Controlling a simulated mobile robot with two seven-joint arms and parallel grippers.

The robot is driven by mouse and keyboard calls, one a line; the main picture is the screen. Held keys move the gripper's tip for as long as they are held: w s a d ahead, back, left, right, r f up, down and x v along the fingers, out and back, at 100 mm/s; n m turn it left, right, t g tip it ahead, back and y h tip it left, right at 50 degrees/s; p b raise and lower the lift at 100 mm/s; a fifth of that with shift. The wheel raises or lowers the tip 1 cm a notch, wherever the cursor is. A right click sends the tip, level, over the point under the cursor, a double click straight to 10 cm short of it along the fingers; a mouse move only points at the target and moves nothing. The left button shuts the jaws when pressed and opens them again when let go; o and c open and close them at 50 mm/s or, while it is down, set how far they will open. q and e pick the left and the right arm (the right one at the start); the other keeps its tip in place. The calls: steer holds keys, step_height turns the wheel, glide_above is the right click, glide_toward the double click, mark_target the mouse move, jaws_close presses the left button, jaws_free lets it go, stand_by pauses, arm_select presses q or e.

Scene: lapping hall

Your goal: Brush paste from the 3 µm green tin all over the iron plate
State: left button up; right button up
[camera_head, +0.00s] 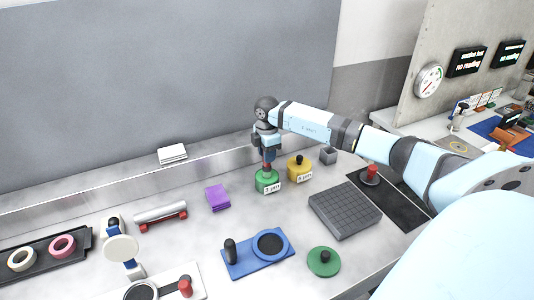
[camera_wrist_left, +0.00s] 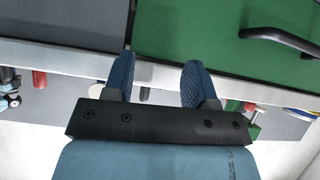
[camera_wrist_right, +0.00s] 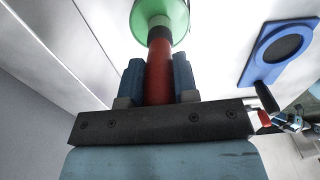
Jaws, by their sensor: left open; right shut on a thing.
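My right gripper (camera_head: 267,155) is shut on the red handle of a brush (camera_wrist_right: 159,72). The brush points down into the green tin (camera_head: 267,184), labelled 3 µm, and its bristles are hidden. The green tin also shows in the right wrist view (camera_wrist_right: 178,12). A green lid (camera_head: 323,262) with a black knob lies on the bench, apart from the tin. The iron plate (camera_head: 344,211) is a dark grey square with a grid of grooves, right of the tin. My left gripper (camera_wrist_left: 160,80) is open and empty, near a green drawer front; the head view does not show it.
A yellow tin (camera_head: 300,169) with a black knob stands close right of the green tin. A blue stand (camera_head: 258,254), purple pads (camera_head: 217,198) and a roller (camera_head: 160,213) lie left.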

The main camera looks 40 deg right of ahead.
steer(key=shift+r+p, duration=2.6)
steer(key=shift+r, duration=0.9)
